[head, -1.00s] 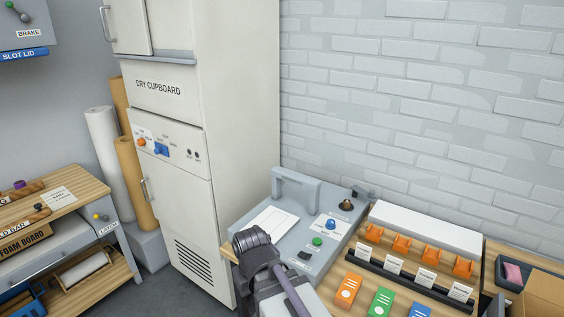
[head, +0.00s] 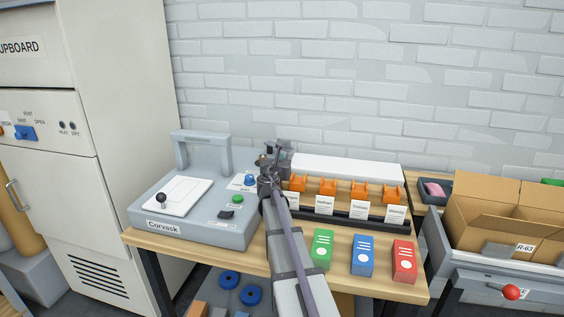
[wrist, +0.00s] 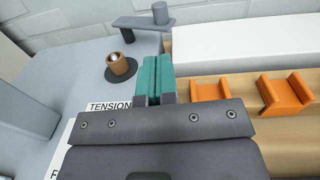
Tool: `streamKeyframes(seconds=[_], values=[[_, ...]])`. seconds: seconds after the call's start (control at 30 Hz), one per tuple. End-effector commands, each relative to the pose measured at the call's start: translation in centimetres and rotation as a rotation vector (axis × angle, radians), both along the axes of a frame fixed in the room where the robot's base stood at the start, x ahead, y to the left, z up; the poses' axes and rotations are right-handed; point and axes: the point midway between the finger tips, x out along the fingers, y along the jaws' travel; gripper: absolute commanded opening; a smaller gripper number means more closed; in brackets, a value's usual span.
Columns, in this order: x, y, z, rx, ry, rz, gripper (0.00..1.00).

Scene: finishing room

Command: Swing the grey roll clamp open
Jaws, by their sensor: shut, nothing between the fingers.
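A grey flat arm (wrist: 135,22) with an upright grey cylinder (wrist: 162,13) at its right end lies at the top of the wrist view. It looks like the roll clamp, at the back right corner of the grey Corvask machine (head: 215,225). In the head view my own arm partly hides that corner. My gripper (wrist: 153,62) has its teal fingers shut together with nothing between them. It points toward the grey arm, apart from it in the picture. In the head view my gripper (head: 272,160) is over the machine's right edge.
A brass knob (wrist: 119,65) on a dark disc stands left of my fingers. Orange holders (head: 328,187) and a long white block (head: 345,170) are at right. Green (head: 322,248), blue (head: 362,255) and red (head: 404,260) boxes stand in front. A white brick wall is behind.

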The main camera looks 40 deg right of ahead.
Motion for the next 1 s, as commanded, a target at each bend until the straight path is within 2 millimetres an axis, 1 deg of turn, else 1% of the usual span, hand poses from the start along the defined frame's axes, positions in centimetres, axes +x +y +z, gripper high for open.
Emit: streamKeyframes(seconds=[0.03,0.2,0.4,0.5,0.63,0.93,1.0], values=[[0.9,-0.9,0.0,0.001,-0.001,-0.001,0.00],[3.3,-3.6,0.0,0.001,-0.002,-0.001,0.00],[6.2,-6.9,-0.1,0.002,-0.002,0.000,0.00],[7.2,-8.1,-0.1,0.003,-0.002,0.000,0.00],[7.7,-8.8,-0.1,0.003,-0.002,0.000,0.00],[7.7,-8.9,-0.1,0.003,-0.002,0.000,0.00],[7.7,-9.3,-0.1,0.003,-0.002,-0.001,0.00]])
